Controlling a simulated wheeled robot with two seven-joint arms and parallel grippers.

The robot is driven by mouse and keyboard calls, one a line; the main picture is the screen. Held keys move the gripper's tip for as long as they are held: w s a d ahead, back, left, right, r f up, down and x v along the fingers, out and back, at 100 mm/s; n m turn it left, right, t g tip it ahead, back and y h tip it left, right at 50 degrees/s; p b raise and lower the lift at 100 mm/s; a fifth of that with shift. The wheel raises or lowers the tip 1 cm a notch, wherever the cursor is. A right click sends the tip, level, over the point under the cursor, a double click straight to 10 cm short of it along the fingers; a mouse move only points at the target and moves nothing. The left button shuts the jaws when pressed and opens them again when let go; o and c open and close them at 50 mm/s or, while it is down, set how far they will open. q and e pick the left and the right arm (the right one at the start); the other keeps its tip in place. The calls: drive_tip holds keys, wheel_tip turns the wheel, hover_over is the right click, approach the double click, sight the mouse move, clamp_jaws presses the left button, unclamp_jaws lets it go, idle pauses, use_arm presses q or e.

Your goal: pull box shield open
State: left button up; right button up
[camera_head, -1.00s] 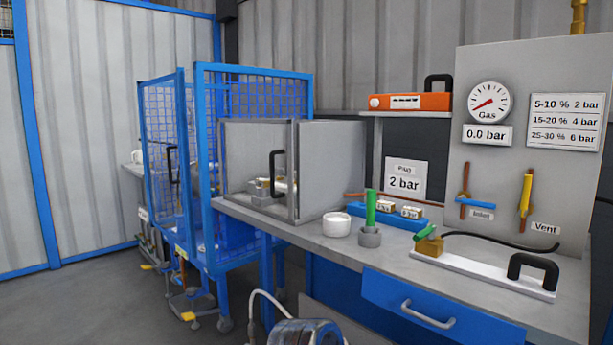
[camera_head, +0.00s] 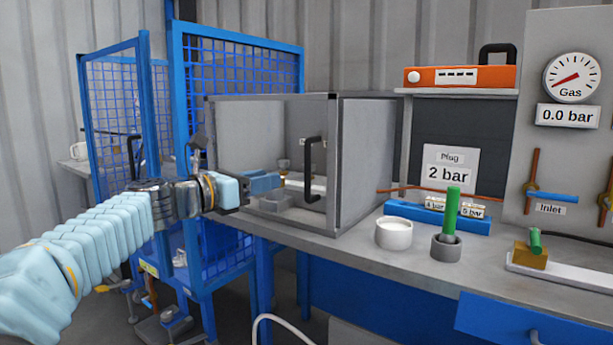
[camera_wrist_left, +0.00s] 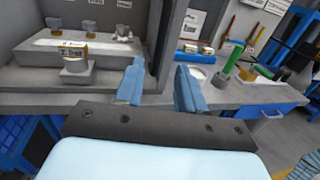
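The box shield (camera_head: 370,150) is a grey box with a clear front panel on the bench, and its front panel looks closed. A black upright handle (camera_head: 314,168) is on the front panel, near its right edge. My left gripper (camera_head: 264,182) reaches in from the left, in front of the panel and left of the handle, apart from it in the head view. In the left wrist view, the blue fingers (camera_wrist_left: 160,72) are spread with nothing held, and the dark handle (camera_wrist_left: 163,42) shows beyond the gap between them.
A white cup (camera_head: 394,233) and a green rod in a grey holder (camera_head: 446,246) stand on the bench right of the shield. A blue mesh cage (camera_head: 240,75) stands at the left, near my left arm. A blue drawer (camera_head: 520,325) is at the front right.

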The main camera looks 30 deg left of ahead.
use_arm(q)
drive_tip(key=p, duration=0.2)
hover_over(307, 195)
drive_tip(key=shift+w+a+f, duration=0.15)
drive_tip(key=shift+w, duration=0.2)
drive_tip(key=shift+c, duration=0.3)
clamp_jaws()
